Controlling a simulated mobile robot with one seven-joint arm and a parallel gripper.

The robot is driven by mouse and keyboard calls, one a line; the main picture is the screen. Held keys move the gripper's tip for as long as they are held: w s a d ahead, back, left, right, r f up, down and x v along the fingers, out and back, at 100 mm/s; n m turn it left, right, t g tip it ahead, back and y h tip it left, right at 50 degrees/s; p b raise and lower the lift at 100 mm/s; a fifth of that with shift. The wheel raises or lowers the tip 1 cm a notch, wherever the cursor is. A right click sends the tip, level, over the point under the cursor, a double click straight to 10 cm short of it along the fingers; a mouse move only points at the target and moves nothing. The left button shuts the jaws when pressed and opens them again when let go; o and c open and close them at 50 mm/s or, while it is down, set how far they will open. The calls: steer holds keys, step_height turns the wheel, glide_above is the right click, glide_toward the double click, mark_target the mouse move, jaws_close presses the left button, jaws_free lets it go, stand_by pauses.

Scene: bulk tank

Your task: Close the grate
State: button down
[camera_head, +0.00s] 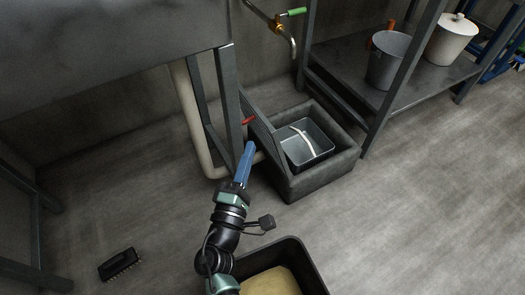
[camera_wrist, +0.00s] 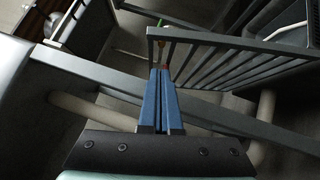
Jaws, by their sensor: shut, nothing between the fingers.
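The grate (camera_head: 258,118) is a dark slatted panel standing raised, tilted, along the left side of a dark stone-like basin (camera_head: 322,183). In the wrist view the grate (camera_wrist: 238,62) shows as a frame with parallel bars, right of my fingers. A small red piece (camera_head: 249,121) shows by the grate in the head view. My gripper (camera_head: 250,146) has long blue fingers, pressed together and empty, just left of the grate. In the wrist view the fingertips (camera_wrist: 161,72) come close to the grate's near corner; I cannot tell whether they touch it.
A tank leg (camera_head: 228,100) and pale pipe (camera_head: 190,110) stand close left of my gripper. A tap (camera_head: 280,25) hangs above. A shelf with pots (camera_head: 388,60) is at right; the right floor is clear.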

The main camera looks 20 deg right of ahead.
mark_target(268, 132)
steer(key=shift+w+d+r+b, duration=0.1)
steer(key=shift+d+r+b, duration=0.1)
steer(key=shift+d, duration=0.65)
steer(key=shift+w+d+r+b, duration=0.1)
steer(key=shift+d+r+b, duration=0.1)
steer(key=shift+d, duration=0.6)
